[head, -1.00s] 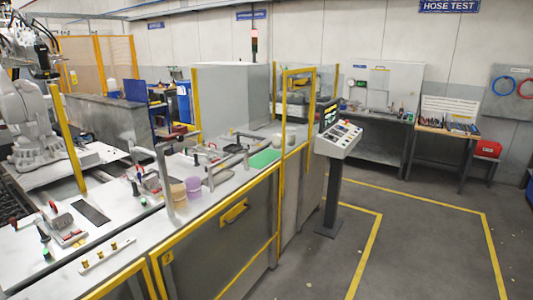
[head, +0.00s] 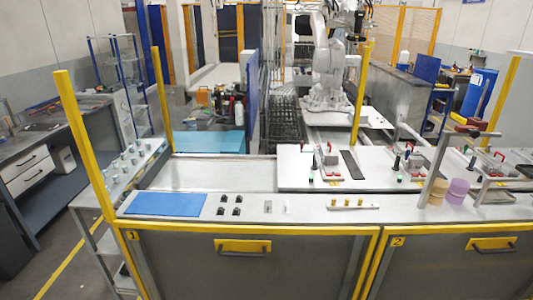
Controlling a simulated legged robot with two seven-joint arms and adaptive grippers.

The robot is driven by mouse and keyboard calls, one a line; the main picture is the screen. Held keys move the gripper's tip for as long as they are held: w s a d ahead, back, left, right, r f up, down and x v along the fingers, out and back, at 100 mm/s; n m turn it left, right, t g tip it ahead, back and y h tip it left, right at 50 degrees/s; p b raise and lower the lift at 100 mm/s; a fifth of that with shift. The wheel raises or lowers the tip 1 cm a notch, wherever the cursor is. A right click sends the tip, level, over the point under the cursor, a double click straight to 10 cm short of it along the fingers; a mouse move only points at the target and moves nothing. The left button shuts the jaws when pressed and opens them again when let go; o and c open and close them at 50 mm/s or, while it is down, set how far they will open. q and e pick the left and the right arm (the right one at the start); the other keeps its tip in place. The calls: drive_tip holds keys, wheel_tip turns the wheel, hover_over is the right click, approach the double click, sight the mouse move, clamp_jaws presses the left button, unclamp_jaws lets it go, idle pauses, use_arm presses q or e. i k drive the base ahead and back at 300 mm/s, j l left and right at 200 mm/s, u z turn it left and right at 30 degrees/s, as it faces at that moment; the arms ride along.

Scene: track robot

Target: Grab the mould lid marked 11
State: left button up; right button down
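I cannot make out any lid marked 11; markings on the parts are too small to read. Several small black parts (head: 230,205) sit on the front counter, right of a blue mat (head: 165,204). Several small grey-green parts (head: 135,158) stand on a narrow side shelf at the left. Fixtures with red handles (head: 331,160) stand on the white plate behind the counter, with another fixture (head: 416,162) further right. Neither of my grippers is in view.
Yellow posts (head: 85,142) and cabinets with yellow handle plates (head: 242,246) bound the counter (head: 310,206). A white robot arm (head: 328,75) stands behind. Orange and purple cylinders (head: 457,190) are at the right. Open floor (head: 70,265) shows at lower left.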

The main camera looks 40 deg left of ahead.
sight(329, 152)
drive_tip(key=u, duration=1.1)
